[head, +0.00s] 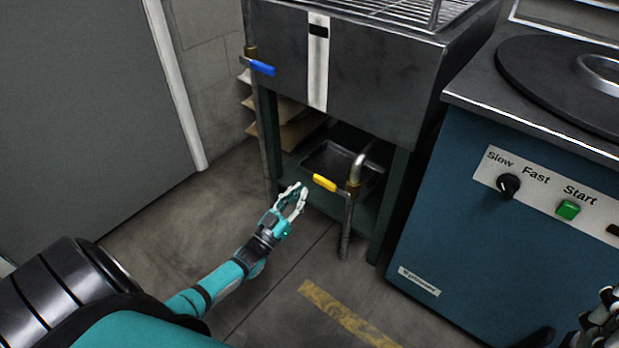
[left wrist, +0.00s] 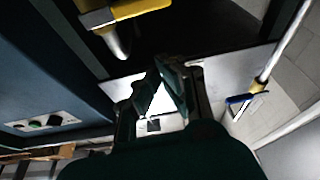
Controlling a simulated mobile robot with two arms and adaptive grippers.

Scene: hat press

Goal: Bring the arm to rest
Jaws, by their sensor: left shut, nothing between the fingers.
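My left arm comes in from the left in the head view, reaching forward over the floor. Its gripper (head: 301,188) is shut and empty, in front of the steel unit and left of the yellow-handled valve (head: 325,183). In the left wrist view the fingers (left wrist: 160,68) converge with nothing held between them. The yellow handle shows there at the upper left (left wrist: 140,9). Part of what looks like my right gripper (head: 606,312) shows at the right edge of the head view; its fingertips are not clear.
A steel unit (head: 375,75) with a blue-handled valve (head: 262,67) stands ahead on green legs. A blue machine (head: 450,215) with a knob and green button stands at the right. The floor (head: 150,225) at left is clear, beside a grey door (head: 80,100).

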